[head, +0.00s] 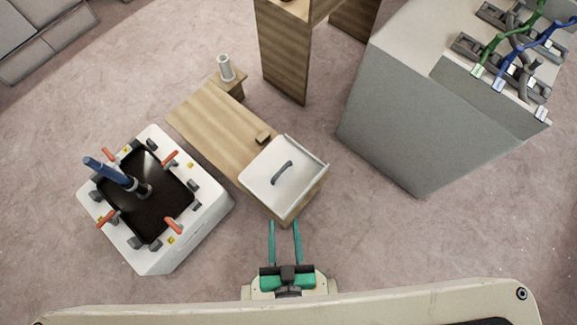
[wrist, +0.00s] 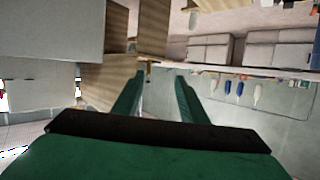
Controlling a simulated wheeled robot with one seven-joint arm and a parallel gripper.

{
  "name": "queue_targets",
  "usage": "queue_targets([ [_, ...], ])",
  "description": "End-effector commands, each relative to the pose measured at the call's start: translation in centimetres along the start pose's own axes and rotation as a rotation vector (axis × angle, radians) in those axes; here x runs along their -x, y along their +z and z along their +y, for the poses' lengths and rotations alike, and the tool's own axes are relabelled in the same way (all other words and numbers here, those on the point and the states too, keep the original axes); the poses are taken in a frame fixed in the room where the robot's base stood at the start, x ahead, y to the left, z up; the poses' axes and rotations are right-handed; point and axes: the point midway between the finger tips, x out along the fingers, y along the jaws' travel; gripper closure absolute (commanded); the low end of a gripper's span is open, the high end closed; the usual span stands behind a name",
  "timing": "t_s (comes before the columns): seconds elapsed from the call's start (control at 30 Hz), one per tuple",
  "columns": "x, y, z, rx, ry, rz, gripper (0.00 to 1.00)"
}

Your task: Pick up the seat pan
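The seat pan (head: 270,190) appears to be the pale square panel with a dark curved handle (head: 283,173) on top. It lies on the near end of a low wooden bench (head: 210,125). My gripper (head: 284,223) is in front of the bench's near corner, its two green fingers spread apart and pointing toward it. Nothing shows between the fingers. In the wrist view my gripper (wrist: 156,82) also shows both fingers apart and empty. I cannot clearly make out the seat pan in the wrist view.
A white box (head: 215,212) with a dark top, red levers and a blue-handled tool stands left of the bench. A small wooden block (head: 263,138) lies beside the pan. A grey cylinder (head: 225,68) stands at the bench's far end. A large grey cabinet (head: 400,130) stands right.

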Motion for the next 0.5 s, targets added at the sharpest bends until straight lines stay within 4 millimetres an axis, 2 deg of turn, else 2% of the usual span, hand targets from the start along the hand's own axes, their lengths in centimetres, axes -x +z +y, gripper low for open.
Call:
queue_targets([
  [0.1,-3.5,4.5,-0.2,-0.050,-0.009,-0.083,0.61],
  [0.3,-10.1,12.3,-0.5,-0.152,0.007,-0.257,0.61],
  [0.5,-16.7,18.3,-0.6,-0.248,0.060,-0.424,0.61],
])
